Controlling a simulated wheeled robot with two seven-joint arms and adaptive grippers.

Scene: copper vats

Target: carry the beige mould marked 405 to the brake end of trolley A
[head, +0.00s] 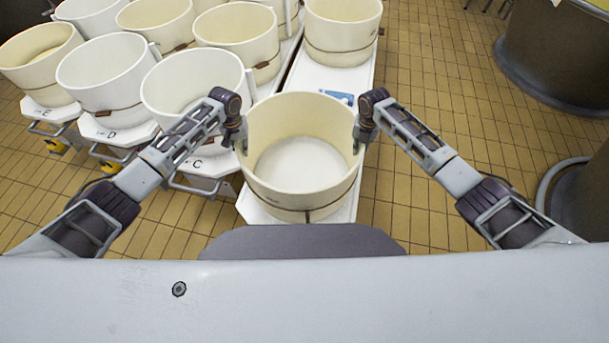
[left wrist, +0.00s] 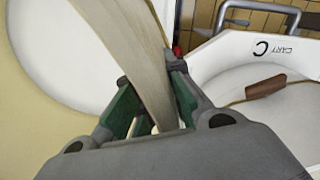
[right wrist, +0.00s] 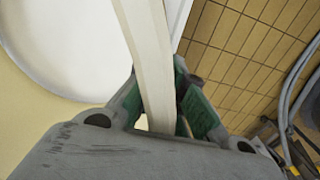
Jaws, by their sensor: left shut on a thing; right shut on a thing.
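A beige round mould (head: 303,205) with a dark band stands upright in front of me in the head view; no number is readable. My left gripper (head: 242,138) is shut on its left rim and my right gripper (head: 358,136) on its right rim. In the left wrist view the green-padded fingers (left wrist: 150,105) straddle the mould's wall; in the right wrist view the fingers (right wrist: 158,103) do the same. The mould is over the near end of a long white trolley (head: 323,77), whose letter is hidden. I cannot tell whether it touches the deck.
Another beige mould (head: 343,35) stands at that trolley's far end, with a blue item (head: 340,97) between. White and beige moulds crowd trolleys C (head: 205,163), D (head: 105,130) and E (head: 45,108) at left. Tiled floor (head: 425,75) is open at right, before dark vats (head: 560,55).

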